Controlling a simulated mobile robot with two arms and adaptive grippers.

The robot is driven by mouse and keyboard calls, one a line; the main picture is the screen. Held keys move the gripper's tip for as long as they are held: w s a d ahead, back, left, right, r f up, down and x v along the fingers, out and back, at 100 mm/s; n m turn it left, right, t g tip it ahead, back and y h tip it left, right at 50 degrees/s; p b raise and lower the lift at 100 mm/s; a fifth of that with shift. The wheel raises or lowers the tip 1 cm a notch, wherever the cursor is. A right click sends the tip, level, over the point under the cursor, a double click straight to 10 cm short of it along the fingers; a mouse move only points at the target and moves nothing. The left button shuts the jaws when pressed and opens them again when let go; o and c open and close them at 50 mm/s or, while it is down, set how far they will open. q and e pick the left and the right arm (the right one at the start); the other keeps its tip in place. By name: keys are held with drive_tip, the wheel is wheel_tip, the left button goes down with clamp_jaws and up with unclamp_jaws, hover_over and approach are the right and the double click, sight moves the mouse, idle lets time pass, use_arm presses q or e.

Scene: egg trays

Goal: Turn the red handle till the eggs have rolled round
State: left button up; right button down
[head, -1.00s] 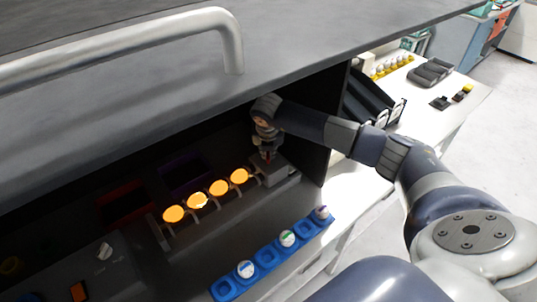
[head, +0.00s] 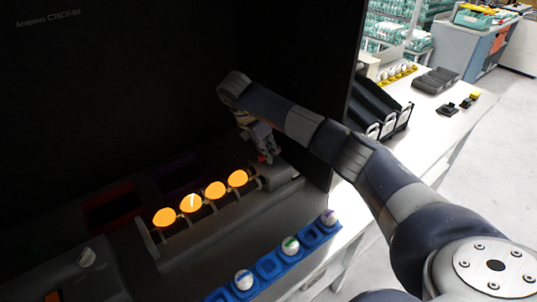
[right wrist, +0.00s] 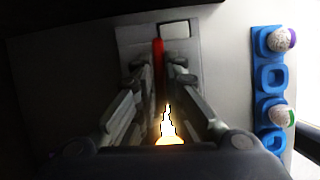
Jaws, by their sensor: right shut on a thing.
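The red handle (head: 262,158) is at the right end of the egg roller (head: 205,228), inside the dark cabinet. It also shows as a red bar in the right wrist view (right wrist: 158,55), between my fingers. My right gripper (head: 265,154) is shut on the handle, tilted in the head view, and hides much of it. A row of eggs glowing orange lies on the roller, from the leftmost egg (head: 164,217) to the rightmost egg (head: 237,178). The second egg (head: 191,204) from the left carries a pale mark. My left gripper is not in view.
A blue tray (head: 265,269) with several colour-marked eggs and some empty cups lies in front of the roller. A dark red bin (head: 110,207) and a purple bin (head: 180,172) stand behind it. The cabinet's right wall (head: 345,115) is close to my right arm.

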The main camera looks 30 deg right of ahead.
drive_tip(key=shift+w+r+m+g+b, duration=0.15)
drive_tip(key=shift+m+g+b, duration=0.55)
drive_tip(key=shift+m, duration=1.3)
drive_tip(key=shift+d, duration=0.1)
drive_tip(key=c, duration=1.7)
unclamp_jaws()
drive_tip(key=v, duration=1.2)
drive_tip(key=shift+w+d, duration=0.1)
drive_tip(key=shift+d, duration=0.05)
